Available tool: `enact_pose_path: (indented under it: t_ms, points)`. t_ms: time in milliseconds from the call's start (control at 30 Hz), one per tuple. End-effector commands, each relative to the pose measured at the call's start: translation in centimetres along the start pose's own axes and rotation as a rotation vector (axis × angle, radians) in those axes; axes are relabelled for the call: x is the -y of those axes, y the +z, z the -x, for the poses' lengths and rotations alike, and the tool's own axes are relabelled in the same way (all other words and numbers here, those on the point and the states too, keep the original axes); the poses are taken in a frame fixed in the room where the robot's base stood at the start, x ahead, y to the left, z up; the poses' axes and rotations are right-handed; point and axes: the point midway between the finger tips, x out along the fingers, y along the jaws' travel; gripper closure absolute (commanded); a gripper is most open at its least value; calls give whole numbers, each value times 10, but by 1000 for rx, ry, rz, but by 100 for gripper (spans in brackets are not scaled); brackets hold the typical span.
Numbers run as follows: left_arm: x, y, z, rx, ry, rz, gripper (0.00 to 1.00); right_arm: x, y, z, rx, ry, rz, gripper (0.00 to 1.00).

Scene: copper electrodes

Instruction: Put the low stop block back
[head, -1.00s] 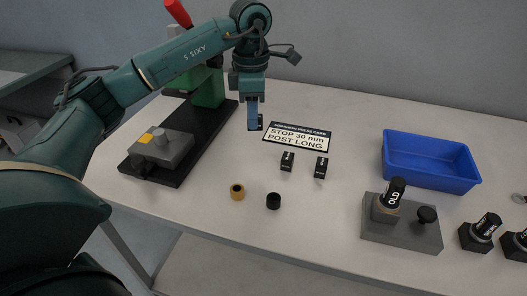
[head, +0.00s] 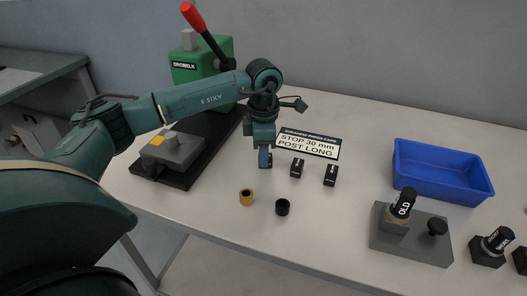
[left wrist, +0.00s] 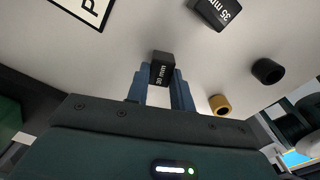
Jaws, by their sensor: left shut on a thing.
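My left gripper (head: 265,158) is shut on a small black stop block (left wrist: 162,69). In the left wrist view its white label reads 30 mm, and the block sits between the two blue fingertips. In the head view the fingers mostly hide it, and I cannot tell whether it touches the table. Two more black blocks stand to the right of the gripper, a nearer-by one (head: 297,168) and a farther one (head: 330,175). A block labelled 35 mm (left wrist: 222,12) shows in the left wrist view. My right gripper is not in view.
A card reading STOP 30 mm, POST LONG (head: 308,144) lies behind the blocks. A brass ring (head: 246,198) and black ring (head: 282,207) are in front. The green press (head: 190,68) stands left; a blue tray (head: 440,186) and grey fixture (head: 400,243) are right.

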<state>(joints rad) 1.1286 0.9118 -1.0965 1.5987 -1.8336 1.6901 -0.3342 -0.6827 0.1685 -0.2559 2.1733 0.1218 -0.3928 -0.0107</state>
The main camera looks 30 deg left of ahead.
Motion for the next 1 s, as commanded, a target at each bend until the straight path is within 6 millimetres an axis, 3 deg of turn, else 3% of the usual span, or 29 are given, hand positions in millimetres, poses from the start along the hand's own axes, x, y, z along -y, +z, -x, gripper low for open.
enact_pose_path:
  t_ms: [133, 167, 400, 767, 1000]
  points:
    - [0, 0, -4, 1, 0, -1, 100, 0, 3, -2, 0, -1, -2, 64]
    - [0, 0, -4, 0, 0, -1, 76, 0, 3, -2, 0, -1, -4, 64]
    - [0, 0, -3, 0, 0, -1, 56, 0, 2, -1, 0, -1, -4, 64]
    - [0, 1, 5, 1, 1, -1, 55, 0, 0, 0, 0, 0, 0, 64]
    - [-1, 1, 50, 4, 5, -1, 55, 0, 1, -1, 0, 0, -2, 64]
